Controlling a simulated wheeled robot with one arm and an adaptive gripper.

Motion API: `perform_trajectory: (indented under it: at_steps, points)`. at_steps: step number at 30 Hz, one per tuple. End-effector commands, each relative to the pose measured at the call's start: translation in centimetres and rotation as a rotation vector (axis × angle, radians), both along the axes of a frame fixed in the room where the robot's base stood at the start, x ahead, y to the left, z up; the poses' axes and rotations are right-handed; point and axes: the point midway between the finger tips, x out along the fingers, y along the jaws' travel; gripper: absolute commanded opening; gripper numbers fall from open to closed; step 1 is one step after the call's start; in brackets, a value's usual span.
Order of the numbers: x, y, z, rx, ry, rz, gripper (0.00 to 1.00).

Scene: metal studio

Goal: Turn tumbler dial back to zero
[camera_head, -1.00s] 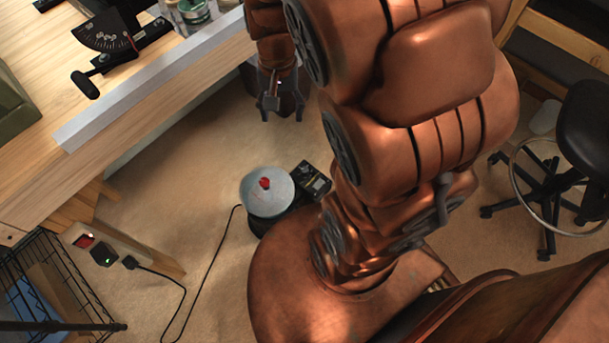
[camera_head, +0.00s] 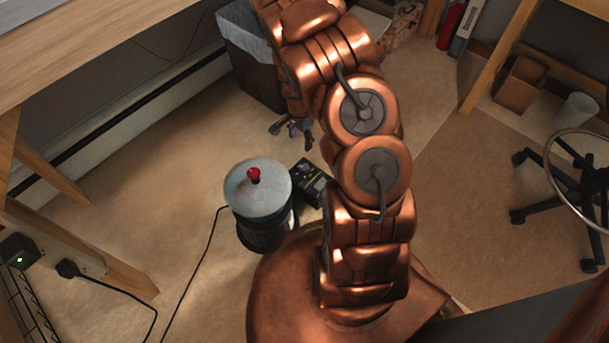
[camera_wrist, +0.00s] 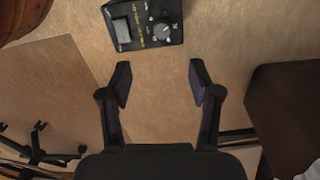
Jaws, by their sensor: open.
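The tumbler's control box (camera_head: 313,183) is a small black box on the floor, right beside the tumbler (camera_head: 262,205), a drum with a pale round lid and a red knob on top. In the wrist view the box (camera_wrist: 140,26) lies at the top, with a round dial (camera_wrist: 161,31) and a grey switch (camera_wrist: 122,31) on its face. The dial's exact setting is too small to read. My gripper (camera_wrist: 160,84) is open and empty, its fingers apart and pointing toward the box, short of it. In the head view my gripper (camera_head: 291,128) hangs above the floor beyond the box.
A dark bin (camera_head: 262,75) with a pale liner stands behind my gripper. A wooden bench (camera_head: 100,40) is at the upper left. A black cord (camera_head: 193,270) runs over the floor from the tumbler. A wheeled stool (camera_head: 570,190) is at the right.

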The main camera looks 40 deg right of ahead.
Motion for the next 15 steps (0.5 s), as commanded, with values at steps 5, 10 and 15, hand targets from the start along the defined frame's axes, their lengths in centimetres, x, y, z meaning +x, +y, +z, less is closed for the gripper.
perform_trajectory:
  at_steps: [5, 10, 15]
  points:
    - [0.2, -1.3, -7.8, -0.003, -0.004, -0.095, 0.63]
    - [0.3, -1.6, -10.2, -0.003, -0.009, -0.136, 0.63]
    - [0.4, -1.7, -11.0, -0.004, -0.010, -0.144, 0.63]
